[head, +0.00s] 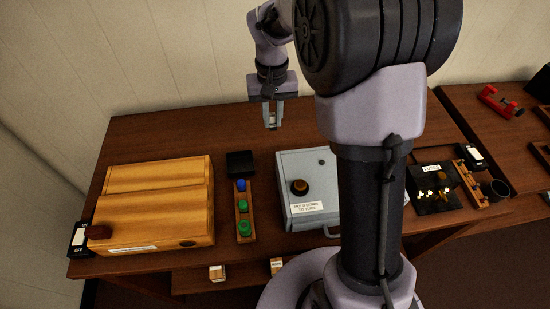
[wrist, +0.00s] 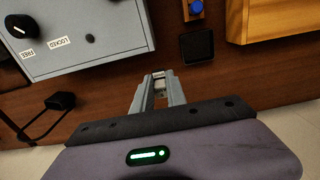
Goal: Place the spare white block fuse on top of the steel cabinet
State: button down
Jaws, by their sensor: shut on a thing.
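The steel cabinet (head: 325,178) is a grey box on the wooden table in the head view, with a dark round knob and a white label on its top. In the wrist view the cabinet (wrist: 100,22) fills the upper left, its knob and labels showing. My gripper (head: 272,125) is above the back of the table, behind and left of the cabinet. In the wrist view my gripper (wrist: 158,92) is shut on the small white block fuse (wrist: 158,78), which shows between the fingertips. The fuse is apart from the cabinet, over the wood.
A small black box (head: 240,164) and a strip with blue and green buttons (head: 243,215) stand left of the cabinet. A large wooden box (head: 160,205) is further left. A dark fuse panel (head: 425,200) lies right. My arm hides part of the cabinet's right side.

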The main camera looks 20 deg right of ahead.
aim_at(274, 163)
notch_tip(274, 163, down, 17)
jog(key=b, duration=0.5)
jog(key=shift+d+r+b, duration=0.1)
jog(key=shift+d+b, duration=0.05)
jog(key=shift+b, duration=0.25)
jog(key=c, duration=1.3)
grip_release()
jog(key=shift+c, duration=0.2)
